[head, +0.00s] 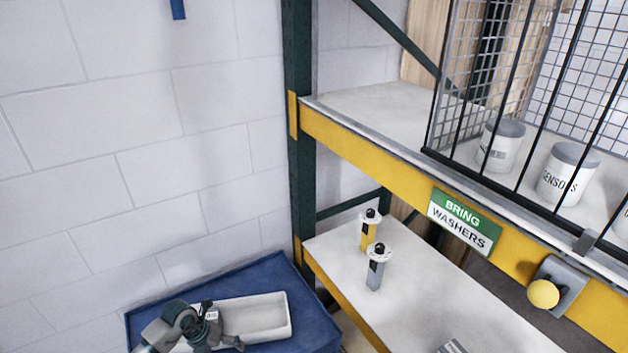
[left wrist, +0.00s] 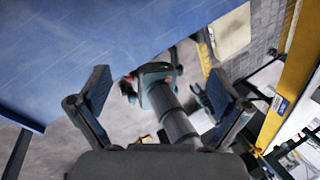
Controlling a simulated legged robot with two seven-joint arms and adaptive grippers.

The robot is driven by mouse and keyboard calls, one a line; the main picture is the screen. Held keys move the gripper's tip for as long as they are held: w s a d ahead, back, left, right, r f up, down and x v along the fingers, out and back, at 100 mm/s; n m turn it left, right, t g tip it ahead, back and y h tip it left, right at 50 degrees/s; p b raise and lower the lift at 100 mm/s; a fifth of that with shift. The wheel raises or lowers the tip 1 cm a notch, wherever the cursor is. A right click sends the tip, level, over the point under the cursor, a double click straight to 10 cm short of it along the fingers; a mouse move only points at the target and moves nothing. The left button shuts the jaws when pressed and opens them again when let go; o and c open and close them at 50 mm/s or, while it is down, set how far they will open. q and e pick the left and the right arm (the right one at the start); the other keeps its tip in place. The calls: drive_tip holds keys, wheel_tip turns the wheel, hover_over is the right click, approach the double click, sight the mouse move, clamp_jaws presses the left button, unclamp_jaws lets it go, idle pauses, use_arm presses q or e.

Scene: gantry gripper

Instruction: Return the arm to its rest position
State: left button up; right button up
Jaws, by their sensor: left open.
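My left gripper (head: 222,328) comes in at the bottom left of the head view, over or beside a white tray (head: 262,318) on a blue surface. In the left wrist view its two fingers (left wrist: 160,92) stand wide apart with nothing between the pads. My arm hides part of the tray, and I cannot tell how far above it the gripper is. My right gripper is in neither view.
A blue surface (head: 318,325) ends beside a shelf rack with a dark green upright (head: 299,190) and yellow beams (head: 385,148). Two small devices (head: 368,232) stand on the lower shelf. White tubs (head: 568,175) sit behind bars above. A sign (head: 464,222) reads "BRING WASHERS".

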use_arm(q)
drive_tip(key=s+d+r+t+h, duration=0.15)
drive_tip(key=d+h, duration=0.35)
drive_tip(key=d, duration=0.7)
drive_tip(key=d+r+n+t+h, duration=0.5)
drive_tip(key=d+r+t+h, duration=0.25)
drive_tip(key=r, duration=0.55)
drive_tip(key=a+f+n+t+y, duration=0.1)
drive_tip(key=a+n+t+y, duration=1)
drive_tip(key=n, duration=0.8)
drive_tip(key=s+a+f+n+g+y, duration=0.5)
drive_tip(key=f+n+g+y, duration=0.15)
drive_tip(key=f, duration=0.35)
drive_tip(key=s+f+n+g+h, duration=0.1)
drive_tip(key=s+f+g, duration=0.5)
drive_tip(key=s, duration=0.5)
drive_tip(key=s+f+n+g, duration=0.2)
drive_tip(key=s+f+g, duration=0.4)
drive_tip(key=s, duration=0.4)
wheel_tip(320, 180, down, 25)
drive_tip(key=s, duration=0.1)
drive_tip(key=s+a+f+g, duration=0.1)
drive_tip(key=s+a+f, duration=0.1)
drive_tip(key=s+f, duration=1.5)
drive_tip(key=shift+s+a+f+m, duration=0.2)
drive_tip(key=shift+s+m, duration=0.25)
drive_tip(key=shift+s, duration=0.2)
